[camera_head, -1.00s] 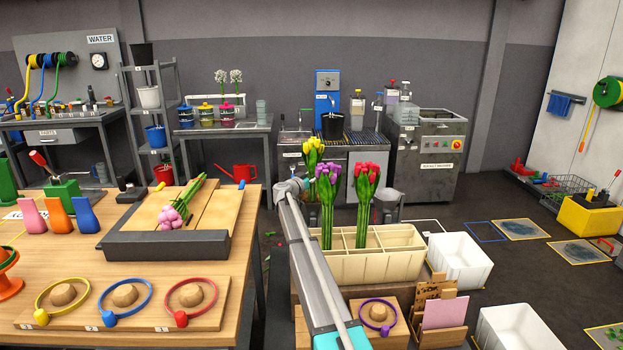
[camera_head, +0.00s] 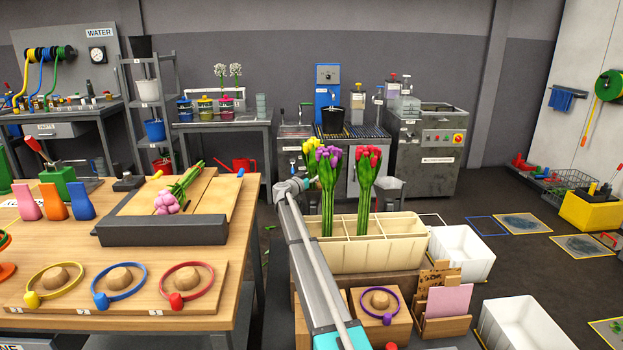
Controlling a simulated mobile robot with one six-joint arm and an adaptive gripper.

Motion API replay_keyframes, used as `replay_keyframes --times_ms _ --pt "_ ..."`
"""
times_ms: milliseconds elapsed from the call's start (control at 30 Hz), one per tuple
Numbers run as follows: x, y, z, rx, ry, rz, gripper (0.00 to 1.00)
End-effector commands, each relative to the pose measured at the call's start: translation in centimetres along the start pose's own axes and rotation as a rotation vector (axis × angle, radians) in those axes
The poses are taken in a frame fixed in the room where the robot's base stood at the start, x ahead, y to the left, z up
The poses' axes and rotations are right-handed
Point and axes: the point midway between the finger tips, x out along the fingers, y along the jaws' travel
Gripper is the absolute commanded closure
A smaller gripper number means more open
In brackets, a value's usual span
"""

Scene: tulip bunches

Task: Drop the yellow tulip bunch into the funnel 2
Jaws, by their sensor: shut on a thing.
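The yellow tulip bunch (camera_head: 310,152) shows just left of and partly behind the purple tulip bunch (camera_head: 328,165). My gripper (camera_head: 308,183) is at the far end of my arm, below the yellow heads, and is shut on the yellow bunch. The fingertips are small, and the stems are largely hidden by the purple bunch. The purple bunch and the red tulip bunch (camera_head: 367,170) stand upright in the cream divided crate (camera_head: 375,258). I cannot make out which thing is funnel 2.
A wooden table (camera_head: 120,245) at left holds a black-edged tray (camera_head: 160,231) with a pink bunch lying in it, three small vases and three coloured rings. White bins (camera_head: 460,256) stand right of the crate. A counter with machines stands behind.

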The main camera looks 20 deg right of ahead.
Motion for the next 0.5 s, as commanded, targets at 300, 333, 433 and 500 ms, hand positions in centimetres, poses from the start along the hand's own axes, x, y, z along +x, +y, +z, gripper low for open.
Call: replay_keyframes --times_ms 300,333,433,500 --pt "0.01 0.01 0.87 -0.001 0.001 0.0 1.0" --pt "0.01 0.01 0.88 -0.001 0.001 0.0 1.0" --pt "0.01 0.01 0.87 -0.001 0.001 0.0 1.0" --pt "0.01 0.01 0.86 -0.001 0.001 0.0 1.0"
